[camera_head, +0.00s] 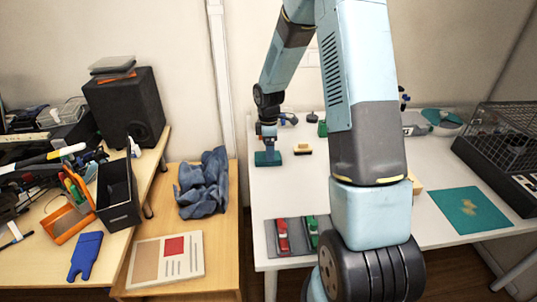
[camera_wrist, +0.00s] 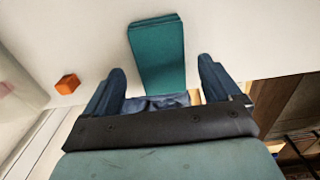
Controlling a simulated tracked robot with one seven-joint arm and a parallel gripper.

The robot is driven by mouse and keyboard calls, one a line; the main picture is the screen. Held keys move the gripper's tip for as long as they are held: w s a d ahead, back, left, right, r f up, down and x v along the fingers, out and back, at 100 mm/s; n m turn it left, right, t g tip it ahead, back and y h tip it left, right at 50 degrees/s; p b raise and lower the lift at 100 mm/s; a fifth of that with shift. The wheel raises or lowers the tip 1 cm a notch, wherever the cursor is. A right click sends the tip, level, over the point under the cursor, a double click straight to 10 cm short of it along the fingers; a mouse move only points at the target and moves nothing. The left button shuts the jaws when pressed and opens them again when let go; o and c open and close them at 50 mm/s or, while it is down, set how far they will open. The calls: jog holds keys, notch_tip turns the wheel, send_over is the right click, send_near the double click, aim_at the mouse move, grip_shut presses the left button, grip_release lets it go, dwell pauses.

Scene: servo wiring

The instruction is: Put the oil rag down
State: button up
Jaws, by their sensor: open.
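A folded teal cloth (camera_head: 268,159), which looks like the oil rag, is at the left back part of the white table (camera_head: 275,190). In the wrist view the cloth (camera_wrist: 157,55) shows as a flat layered strip reaching between and beyond the fingers. My gripper (camera_head: 267,143) is right over it, pointing down. Its two dark blue fingers (camera_wrist: 160,75) stand apart on either side of the cloth, with gaps showing. I cannot tell whether the cloth lies fully flat on the table.
A crumpled blue cloth (camera_head: 203,184) lies on the low wooden table (camera_head: 222,250) to the left. A small brush-like item (camera_head: 302,149) is right of the gripper. A tray with toy cars (camera_head: 282,236) is at the front; a teal mat (camera_head: 470,212) is at right.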

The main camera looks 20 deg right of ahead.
jog(key=s+r+m+t, duration=0.1)
jog(key=s+r+m, duration=0.15)
jog(key=r, duration=0.75)
jog(key=s+r+m, duration=0.2)
jog(key=s+r, duration=0.2)
jog(key=r, duration=0.6)
jog(key=s+r+m+t, duration=0.2)
jog(key=s+r+m, duration=0.3)
jog(key=s, duration=0.7)
jog(key=s+r+m+t, duration=0.2)
jog(key=s+r+m, duration=0.4)
jog(key=s, duration=0.7)
jog(key=shift+s+r+t, duration=0.2)
jog(key=shift+r+t, duration=0.1)
jog(key=shift+r, duration=0.4)
